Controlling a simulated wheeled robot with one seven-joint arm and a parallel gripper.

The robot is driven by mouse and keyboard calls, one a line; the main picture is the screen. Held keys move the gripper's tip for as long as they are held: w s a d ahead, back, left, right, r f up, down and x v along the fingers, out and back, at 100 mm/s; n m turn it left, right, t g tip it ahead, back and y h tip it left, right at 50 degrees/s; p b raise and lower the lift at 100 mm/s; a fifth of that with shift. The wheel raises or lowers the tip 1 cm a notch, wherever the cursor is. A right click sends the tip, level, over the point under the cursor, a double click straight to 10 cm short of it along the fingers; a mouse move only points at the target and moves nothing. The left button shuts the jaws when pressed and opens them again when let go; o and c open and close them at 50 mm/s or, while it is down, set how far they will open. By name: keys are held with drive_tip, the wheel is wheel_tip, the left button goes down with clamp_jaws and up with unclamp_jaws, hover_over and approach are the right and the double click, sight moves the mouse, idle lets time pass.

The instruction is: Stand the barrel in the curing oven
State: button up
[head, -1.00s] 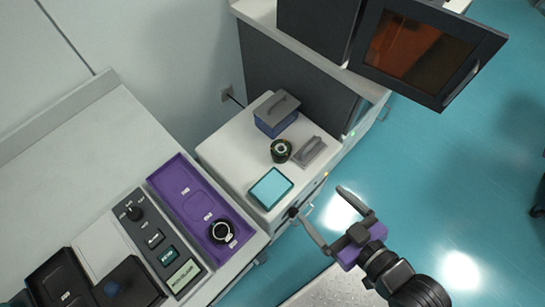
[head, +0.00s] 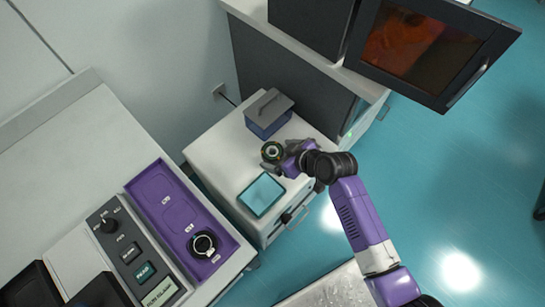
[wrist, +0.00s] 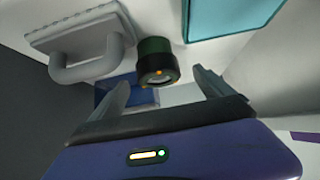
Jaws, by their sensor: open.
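The barrel (head: 272,152), a short dark cylinder with a green band, stands on the white cabinet top. It also shows in the wrist view (wrist: 157,62), upper middle, just beyond my fingertips. My gripper (head: 280,160) is at its right side in the head view. In the wrist view my gripper (wrist: 163,82) is open, with one finger either side of the barrel's line and nothing held. The curing oven (head: 310,25) appears to be the dark box at the top. Its door with an orange window (head: 420,45) stands swung out; the oven's inside is hidden.
A cyan pad (head: 262,194) lies near the barrel. A blue box with a grey handled lid (head: 268,113) stands behind. A purple tray (head: 158,197) holds a black ring-shaped part (head: 203,245) on the left bench.

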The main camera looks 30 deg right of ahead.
sight(272, 150)
drive_tip(key=shift+w+r+x, duration=0.1)
drive_tip(key=shift+w+x, duration=0.05)
drive_tip(key=shift+x, duration=1.6)
drive_tip(key=shift+w+r+x, duration=0.1)
drive_tip(key=shift+r+x, duration=0.05)
drive_tip(key=shift+x, duration=1.55)
drive_tip(key=c, duration=1.6)
drive_tip(key=shift+d, duration=0.1)
drive_tip(key=shift+c, duration=0.8)
drive_tip(key=shift+r, duration=0.1)
drive_tip(key=shift+r, duration=0.1)
